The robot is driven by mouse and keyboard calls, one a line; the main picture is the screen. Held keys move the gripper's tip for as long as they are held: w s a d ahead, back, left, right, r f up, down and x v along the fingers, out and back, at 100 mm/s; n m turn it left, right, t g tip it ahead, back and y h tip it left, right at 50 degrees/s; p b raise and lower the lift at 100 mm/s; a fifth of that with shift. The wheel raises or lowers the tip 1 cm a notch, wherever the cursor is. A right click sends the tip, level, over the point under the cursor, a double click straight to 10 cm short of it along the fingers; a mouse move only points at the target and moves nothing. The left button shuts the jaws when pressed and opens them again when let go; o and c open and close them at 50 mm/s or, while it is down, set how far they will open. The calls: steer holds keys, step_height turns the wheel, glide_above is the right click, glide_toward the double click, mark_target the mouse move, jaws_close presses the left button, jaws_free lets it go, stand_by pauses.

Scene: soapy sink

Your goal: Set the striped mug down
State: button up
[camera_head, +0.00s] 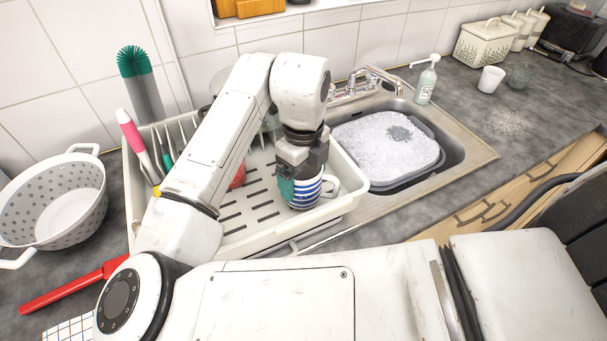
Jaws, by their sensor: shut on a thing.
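The striped mug (304,193), white with blue bands, is upright at the right end of the cream dish rack (240,229). Its handle points right. My gripper (300,168) comes down from above and is shut on the mug. My gripper covers the mug's upper part. I cannot tell whether the mug's base touches the rack floor or hangs just above it. A teal-green thing (285,186) shows just left of the mug, partly hidden.
The sink holds a basin of suds (386,142) right of the rack. A soap bottle (426,82) and a white cup (491,79) stand behind and right. A colander (53,203) stands left. A red item (238,176) is partly hidden behind my arm. Slotted rack floor left of the mug is clear.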

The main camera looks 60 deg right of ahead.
steer(key=shift+f, duration=0.5)
steer(key=shift+f, duration=0.15)
steer(key=o, duration=1.2)
steer(key=shift+o, duration=0.2)
step_height(320, 180, up, 12)
steer(key=b, duration=0.1)
steer(key=shift+r, duration=0.2)
steer(key=shift+s, duration=0.1)
